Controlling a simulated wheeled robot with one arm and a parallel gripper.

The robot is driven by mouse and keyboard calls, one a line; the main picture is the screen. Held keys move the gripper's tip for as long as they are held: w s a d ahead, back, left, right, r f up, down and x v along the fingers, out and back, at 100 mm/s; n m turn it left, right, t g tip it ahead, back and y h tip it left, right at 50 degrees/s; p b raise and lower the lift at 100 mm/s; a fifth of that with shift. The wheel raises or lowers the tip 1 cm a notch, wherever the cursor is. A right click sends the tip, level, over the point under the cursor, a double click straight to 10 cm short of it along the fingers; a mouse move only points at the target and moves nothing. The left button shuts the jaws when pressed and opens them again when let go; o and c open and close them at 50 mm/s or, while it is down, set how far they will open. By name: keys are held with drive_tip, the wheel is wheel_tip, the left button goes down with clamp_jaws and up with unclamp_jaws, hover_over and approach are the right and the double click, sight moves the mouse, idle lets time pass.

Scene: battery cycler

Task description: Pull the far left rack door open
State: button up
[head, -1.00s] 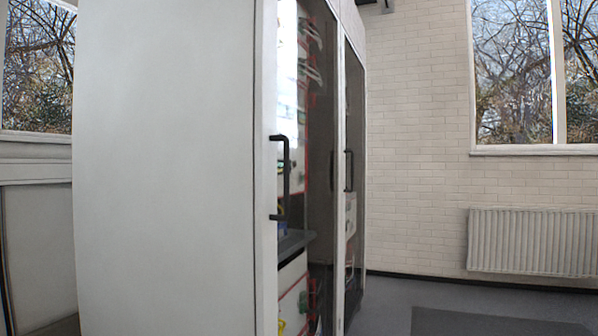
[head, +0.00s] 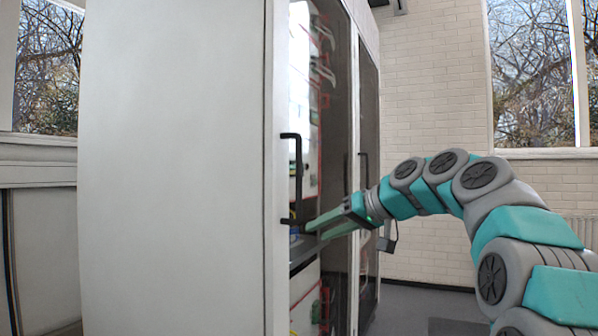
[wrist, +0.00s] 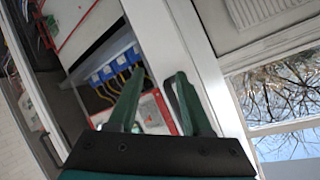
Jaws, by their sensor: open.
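The leftmost rack door (head: 277,210) in the head view is a glazed door with a pale frame, and it looks shut. Its black bar handle (head: 298,165) stands upright near the left edge. My gripper (head: 316,231) is open and empty, with its green fingers just right of the handle's lower end. In the wrist view my gripper (wrist: 160,75) has its fingers apart, and the dark handle (wrist: 170,95) shows close to the right finger, partly hidden by it. I cannot tell whether they touch.
A second glazed door with its own black handle (head: 362,175) stands to the right. The cabinet's plain side panel (head: 175,170) fills the left. Blue modules with yellow wires (wrist: 118,68) show behind the glass. Floor is clear at the right.

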wheel_tip(320, 180, up, 13)
drive_tip(key=w+n+t+y+b, duration=0.1)
drive_tip(key=w+n+t+y, duration=0.1)
drive_tip(key=n+y, duration=0.4)
drive_tip(key=w+a+n+h+p, duration=0.1)
drive_tip(key=w+a+p, duration=0.1)
drive_tip(key=a, duration=0.4)
drive_tip(key=shift+w, duration=0.65)
drive_tip(key=shift+f, duration=0.1)
clamp_jaws()
idle(0.5)
